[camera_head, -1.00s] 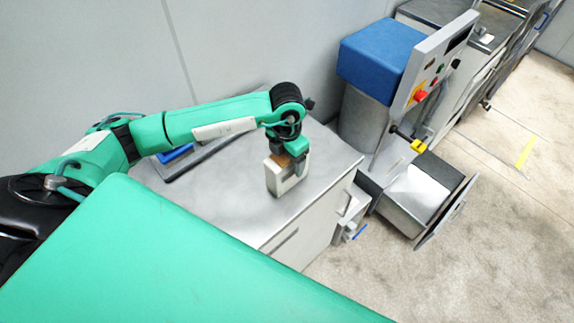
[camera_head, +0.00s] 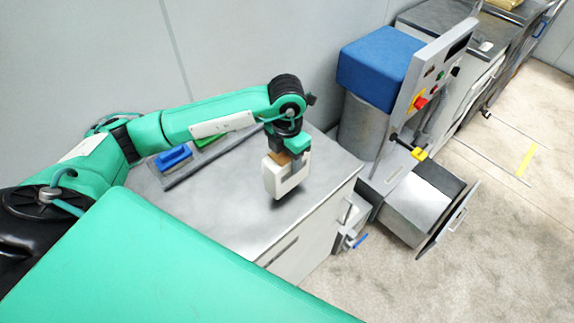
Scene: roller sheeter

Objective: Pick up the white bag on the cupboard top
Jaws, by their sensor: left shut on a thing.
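The white bag (camera_head: 274,181) is a small block-like thing with a brown patch at its top, in the head view over the right part of the grey cupboard top (camera_head: 228,215). My left gripper (camera_head: 289,156) points down from above and is shut on the bag's upper part. The bag hangs slightly tilted, and a dark shadow below it shows a small gap to the cupboard top. The fingertips are partly hidden against the bag. My right gripper is not in view.
A tray with a blue block (camera_head: 173,157) and a green thing (camera_head: 205,141) lies at the cupboard's back left. Right of the cupboard stand a blue-topped machine (camera_head: 379,62), its control panel and an open metal bin (camera_head: 408,205). The cupboard's front part is clear.

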